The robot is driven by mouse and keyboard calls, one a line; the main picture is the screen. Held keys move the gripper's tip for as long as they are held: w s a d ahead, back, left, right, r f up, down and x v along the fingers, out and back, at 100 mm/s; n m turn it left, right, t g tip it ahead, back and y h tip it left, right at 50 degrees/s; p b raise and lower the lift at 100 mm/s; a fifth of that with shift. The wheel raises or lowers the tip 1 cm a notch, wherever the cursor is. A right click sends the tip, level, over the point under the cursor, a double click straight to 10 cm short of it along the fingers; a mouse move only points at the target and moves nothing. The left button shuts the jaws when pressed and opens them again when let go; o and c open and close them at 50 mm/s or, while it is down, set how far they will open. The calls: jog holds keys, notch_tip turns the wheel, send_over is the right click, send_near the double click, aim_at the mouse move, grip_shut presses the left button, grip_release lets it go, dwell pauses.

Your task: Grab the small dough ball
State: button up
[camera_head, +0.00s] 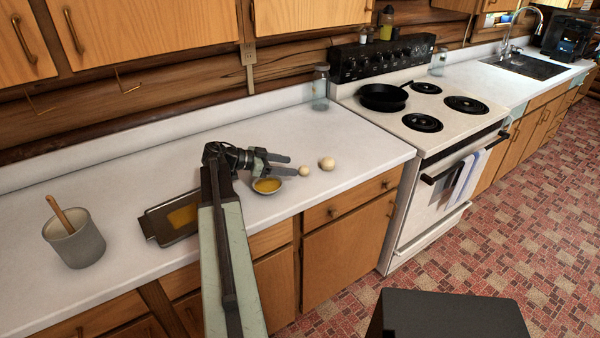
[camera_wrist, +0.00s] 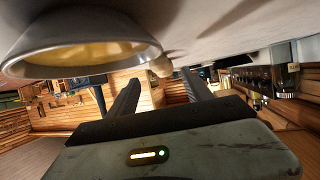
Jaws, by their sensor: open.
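Two pale dough balls sit on the white counter. The small dough ball (camera_head: 304,171) is just right of my gripper's fingertips, and the larger dough ball (camera_head: 327,164) is a little farther right. My gripper (camera_head: 292,164) is open and empty, low over the counter and pointing right toward the small ball. In the wrist view, which looks upside down, a pale ball (camera_wrist: 161,66) shows ahead between the two fingers of my gripper (camera_wrist: 160,76), apart from them. I cannot clearly separate the two balls there.
A bowl of yellow liquid (camera_head: 267,186) is close beside my gripper; it also looms in the wrist view (camera_wrist: 85,50). A tray (camera_head: 158,228) and a crock with a wooden spoon (camera_head: 75,245) stand left. A glass jar (camera_head: 320,90) stands behind; the stove (camera_head: 400,118) is right.

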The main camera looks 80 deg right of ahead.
aim_at(300, 172)
jog(key=shift+b+x, duration=0.8)
jog(key=shift+x, duration=1.95)
jog(key=shift+r, duration=0.15)
grip_shut()
